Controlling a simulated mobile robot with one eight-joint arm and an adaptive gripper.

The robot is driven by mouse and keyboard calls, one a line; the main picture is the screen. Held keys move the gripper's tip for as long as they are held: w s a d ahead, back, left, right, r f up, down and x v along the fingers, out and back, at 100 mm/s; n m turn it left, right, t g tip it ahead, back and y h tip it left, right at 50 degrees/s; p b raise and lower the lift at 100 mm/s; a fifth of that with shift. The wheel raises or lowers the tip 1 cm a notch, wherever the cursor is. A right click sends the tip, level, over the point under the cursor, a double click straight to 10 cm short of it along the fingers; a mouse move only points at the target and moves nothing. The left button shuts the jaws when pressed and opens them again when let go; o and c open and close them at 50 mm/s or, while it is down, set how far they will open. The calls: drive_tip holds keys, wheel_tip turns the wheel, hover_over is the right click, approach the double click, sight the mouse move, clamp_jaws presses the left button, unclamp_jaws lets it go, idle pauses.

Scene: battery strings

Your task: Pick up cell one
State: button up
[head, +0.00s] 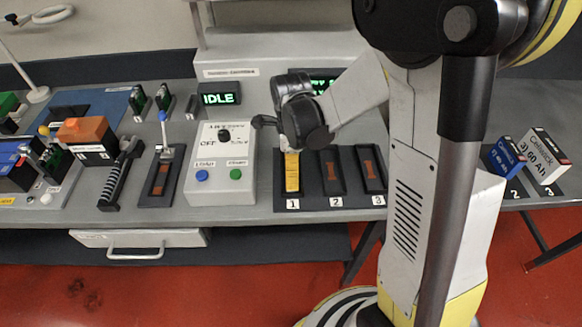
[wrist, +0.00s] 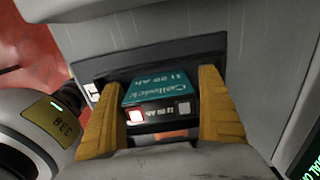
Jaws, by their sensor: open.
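Cell one (wrist: 163,88) is a teal-topped block marked "Cellwick 1) 20 Ah", with a lit red square and a pale square on its dark face. In the wrist view it sits at the dark bay and lies between the two ribbed yellow fingers of my gripper (wrist: 162,100). The fingers are open, one on each side; I cannot tell whether they touch it. In the head view my gripper (head: 292,172) is lowered at bay 1, its yellow finger hiding the cell.
Bays 2 (head: 332,173) and 3 (head: 371,170) are empty beside bay 1. A white control box (head: 221,160) stands close left. A blue cell (head: 504,157) and a white cell (head: 543,156) stand at the right. A display reading "IDLE" (head: 219,99) is behind.

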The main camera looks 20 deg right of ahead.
drive_tip(key=c, duration=1.5)
drive_tip(key=shift+r, duration=0.1)
